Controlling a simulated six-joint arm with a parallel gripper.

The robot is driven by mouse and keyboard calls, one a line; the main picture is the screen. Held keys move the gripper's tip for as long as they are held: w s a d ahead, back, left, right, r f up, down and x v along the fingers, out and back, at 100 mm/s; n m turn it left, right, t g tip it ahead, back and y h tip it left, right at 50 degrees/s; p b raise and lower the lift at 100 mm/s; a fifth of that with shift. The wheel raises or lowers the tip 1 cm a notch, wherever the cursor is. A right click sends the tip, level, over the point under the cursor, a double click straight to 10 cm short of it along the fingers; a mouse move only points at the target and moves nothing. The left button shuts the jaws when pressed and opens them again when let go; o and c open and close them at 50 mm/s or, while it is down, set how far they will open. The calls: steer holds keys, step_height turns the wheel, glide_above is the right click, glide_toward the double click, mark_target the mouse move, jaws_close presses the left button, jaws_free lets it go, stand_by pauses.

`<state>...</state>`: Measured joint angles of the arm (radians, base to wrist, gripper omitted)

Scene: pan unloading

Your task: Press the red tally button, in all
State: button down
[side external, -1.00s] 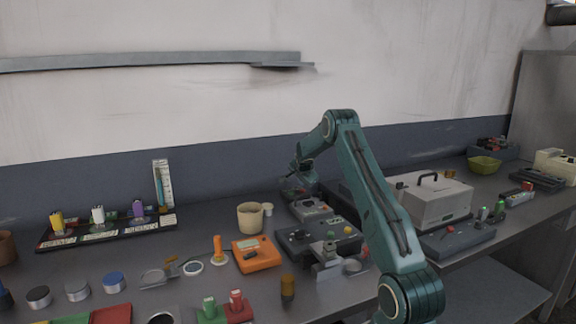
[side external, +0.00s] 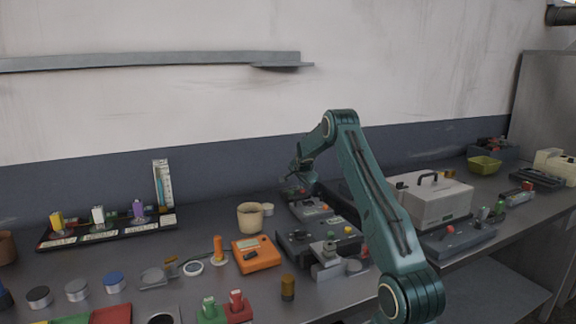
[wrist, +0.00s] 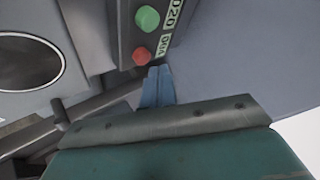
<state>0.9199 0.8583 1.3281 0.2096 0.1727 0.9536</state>
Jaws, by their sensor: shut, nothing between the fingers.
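The red button (wrist: 142,54) sits on a grey box (wrist: 126,38) in the wrist view, below a green button (wrist: 147,18) on the same face. My gripper (wrist: 158,70) is shut and empty. Its two bluish fingertips lie together just below and slightly right of the red button in that view. I cannot tell whether they touch the button or the box. In the side view my gripper (side external: 288,190) is low over the back of the bench, at the far end of the dark control boxes. The red button cannot be made out there.
Green-and-white labels (wrist: 166,42) lie beside the buttons. In the side view, a beige cup (side external: 250,217) and an orange device (side external: 257,254) stand left of the control boxes. A pale case with a handle (side external: 432,200) stands to the right.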

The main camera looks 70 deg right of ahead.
steer(key=shift+f, duration=1)
stand_by(1.4)
steer(key=shift+r, duration=1)
steer(key=shift+r, duration=2.5)
